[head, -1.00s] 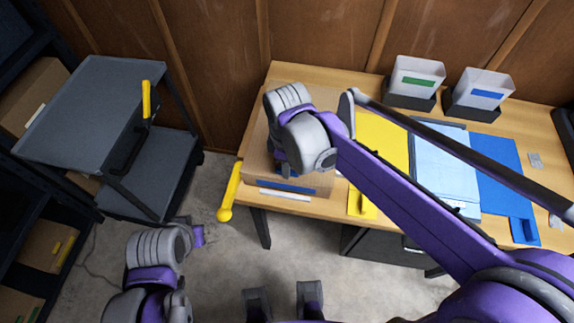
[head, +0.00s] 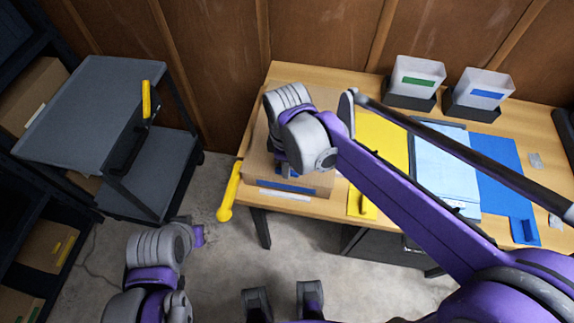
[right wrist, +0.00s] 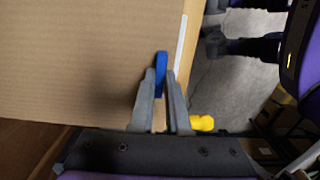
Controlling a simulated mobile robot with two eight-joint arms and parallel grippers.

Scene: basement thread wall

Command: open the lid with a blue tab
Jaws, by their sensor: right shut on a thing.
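A cardboard box (head: 318,183) stands at the left end of the wooden table in the head view, with a blue strip (head: 285,186) and a white strip (head: 284,195) along its front. My right arm reaches over it and covers much of its top. In the right wrist view, my right gripper (right wrist: 160,88) is shut on a blue tab (right wrist: 161,63) at the edge of the cardboard lid (right wrist: 80,60). In the head view the fingers are mostly hidden by my wrist. My left arm is low at the left; its fingers cannot be made out.
A yellow handle (head: 230,192) projects at the table's left edge. Yellow (head: 383,145) and blue (head: 497,180) mats, a pale blue folder (head: 440,165) and two bins, green-labelled (head: 416,82) and blue-labelled (head: 485,94), occupy the right. A grey cart (head: 95,110) stands left; floor between is clear.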

